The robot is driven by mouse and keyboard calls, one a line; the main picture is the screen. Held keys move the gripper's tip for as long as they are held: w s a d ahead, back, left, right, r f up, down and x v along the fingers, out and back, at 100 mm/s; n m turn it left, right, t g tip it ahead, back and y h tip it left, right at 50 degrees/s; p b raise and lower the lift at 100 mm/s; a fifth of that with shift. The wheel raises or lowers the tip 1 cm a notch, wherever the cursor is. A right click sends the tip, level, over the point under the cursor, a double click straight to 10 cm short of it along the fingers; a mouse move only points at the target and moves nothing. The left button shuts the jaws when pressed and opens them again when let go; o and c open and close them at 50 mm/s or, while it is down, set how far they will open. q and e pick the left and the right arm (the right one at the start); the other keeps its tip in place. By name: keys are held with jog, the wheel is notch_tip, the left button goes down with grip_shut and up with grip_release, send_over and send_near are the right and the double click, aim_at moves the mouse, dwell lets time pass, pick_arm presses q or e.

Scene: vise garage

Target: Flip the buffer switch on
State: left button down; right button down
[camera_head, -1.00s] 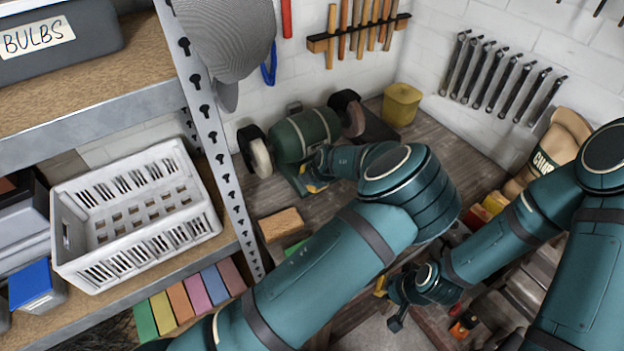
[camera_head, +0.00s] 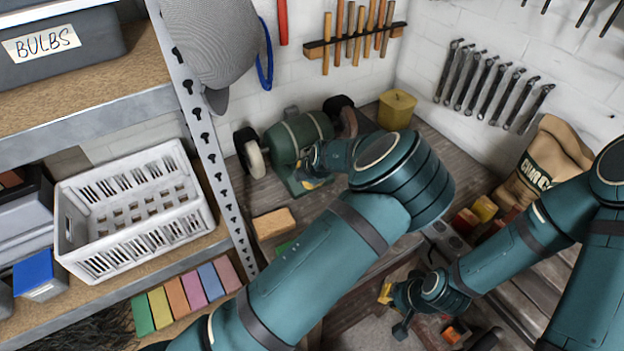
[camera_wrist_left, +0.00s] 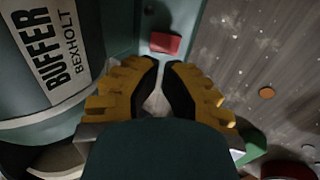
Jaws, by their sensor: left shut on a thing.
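The buffer (camera_head: 300,132) is a dark green machine with a wheel at each end, on the workbench by the back wall. Its labelled body fills the upper left of the left wrist view (camera_wrist_left: 62,45). A small red switch (camera_wrist_left: 165,43) sits on its green base, just beyond my left fingertips. My left gripper (camera_head: 315,180) is low at the buffer's front. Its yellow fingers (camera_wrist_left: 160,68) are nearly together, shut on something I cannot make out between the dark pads. My right gripper (camera_head: 394,308) is lower right, away from the buffer; its finger opening is unclear.
A wooden block (camera_head: 273,223) lies on the bench in front of the buffer. A yellow container (camera_head: 397,110) stands behind it to the right. A shelf upright (camera_head: 205,130) rises at the left, beside a white basket (camera_head: 135,210). A sack (camera_head: 540,165) is at the right.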

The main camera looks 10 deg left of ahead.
pick_arm(q)
jog(key=v, duration=1)
jog(key=shift+w+a+r, duration=0.15)
jog(key=shift+a+r, duration=0.2)
jog(key=shift+d+f+g+h+p, duration=0.1)
jog(key=shift+d+g+h+p, duration=0.25)
jog(key=shift+p, duration=0.8)
jog(key=shift+a+f, duration=0.1)
jog(key=x, duration=1.4)
jog(key=shift+w, duration=0.1)
